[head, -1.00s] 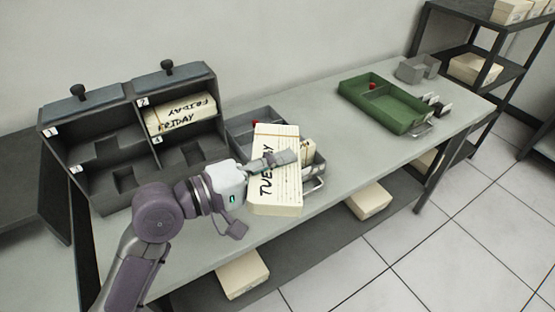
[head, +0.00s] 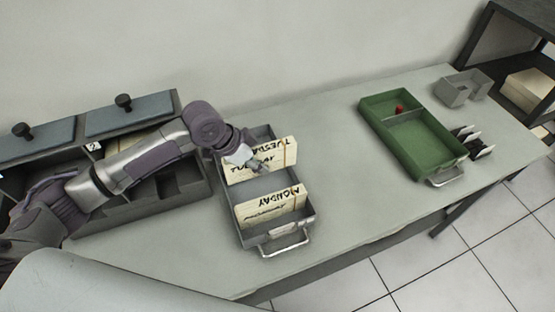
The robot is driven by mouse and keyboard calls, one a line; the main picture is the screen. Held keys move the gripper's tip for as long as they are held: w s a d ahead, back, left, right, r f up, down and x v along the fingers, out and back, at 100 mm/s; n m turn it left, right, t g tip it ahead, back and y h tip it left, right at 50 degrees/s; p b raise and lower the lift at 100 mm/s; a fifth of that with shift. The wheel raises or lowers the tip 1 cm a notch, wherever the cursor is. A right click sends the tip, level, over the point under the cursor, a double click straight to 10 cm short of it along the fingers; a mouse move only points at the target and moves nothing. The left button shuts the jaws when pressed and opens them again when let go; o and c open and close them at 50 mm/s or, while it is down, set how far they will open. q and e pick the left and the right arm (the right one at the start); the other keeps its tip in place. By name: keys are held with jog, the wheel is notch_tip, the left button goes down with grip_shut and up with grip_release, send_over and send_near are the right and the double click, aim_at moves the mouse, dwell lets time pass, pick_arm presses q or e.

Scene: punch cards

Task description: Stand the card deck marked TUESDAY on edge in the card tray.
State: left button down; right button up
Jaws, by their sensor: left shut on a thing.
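The cream card deck marked TUESDAY (head: 284,152) is upright on its long edge in the back part of the grey card tray (head: 229,211). My left gripper (head: 262,167) is shut on this deck at its front face and hides part of its writing. I cannot tell whether the deck's lower edge touches the tray floor. A second deck marked MONDAY (head: 271,208) stands on edge nearer the tray's front handle, with a gap between the two decks. My right gripper is not in view.
A dark pigeonhole rack (head: 184,194) with blue-grey lids stands left of the tray, partly behind my left arm. A green tray (head: 420,143) with a red knob lies to the right. A grey holder (head: 456,92) stands behind it. The bench between the trays is clear.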

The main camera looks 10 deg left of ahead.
pick_arm(q)
jog(key=shift+s+a+r, duration=0.1)
jog(key=shift+s+r, duration=0.1)
jog(key=shift+s, duration=0.1)
jog(key=shift+w+f, duration=0.1)
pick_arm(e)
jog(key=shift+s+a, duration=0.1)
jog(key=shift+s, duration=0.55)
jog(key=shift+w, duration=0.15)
pick_arm(q)
jog(key=shift+f, duration=0.15)
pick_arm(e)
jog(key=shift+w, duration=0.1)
pick_arm(q)
jog(key=shift+f, duration=0.15)
jog(key=b, duration=0.2)
send_near(268, 189)
jog(key=shift+w+d, duration=0.8)
jog(key=shift+d, duration=0.25)
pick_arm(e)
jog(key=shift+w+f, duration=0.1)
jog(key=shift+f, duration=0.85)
pick_arm(q)
jog(key=shift+f, duration=0.1)
jog(key=shift+f+b, duration=1.05)
jog(key=shift+f, duration=1.25)
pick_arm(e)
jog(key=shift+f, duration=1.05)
